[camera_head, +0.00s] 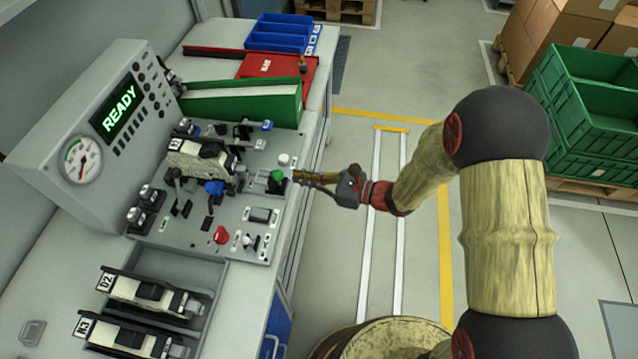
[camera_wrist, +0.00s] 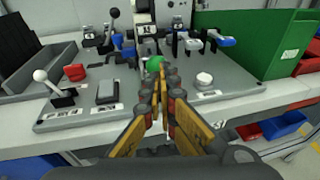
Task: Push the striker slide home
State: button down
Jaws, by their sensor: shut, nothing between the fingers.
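My gripper (camera_head: 297,176) is shut and empty at the front edge of the test panel (camera_head: 205,232), its fingers pointing at the green knob (camera_head: 278,175). In the wrist view the shut fingertips (camera_wrist: 165,78) come up just in front of the green knob (camera_wrist: 154,64) and partly cover it; I cannot tell whether they touch. A beige and black unit (camera_head: 197,157) sits in the fixture behind, with a blue block (camera_head: 213,187) and black levers around it. I cannot tell which part is the striker slide.
The screen (camera_head: 119,107) reads READY. A red switch (camera_head: 220,235), a white-knobbed lever (camera_wrist: 42,78) and a white button (camera_wrist: 204,79) stand on the panel. A green bin (camera_head: 242,104) is beyond it. Two units, one labelled D2 (camera_head: 140,292), lie in the front tray. The aisle floor is clear.

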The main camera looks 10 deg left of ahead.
aim_at(280, 175)
jog(key=shift+x, duration=1.3)
jog(key=a, duration=0.5)
jog(key=shift+w+a+b, duration=0.2)
jog(key=shift+a+b, duration=0.1)
jog(key=shift+a, duration=0.05)
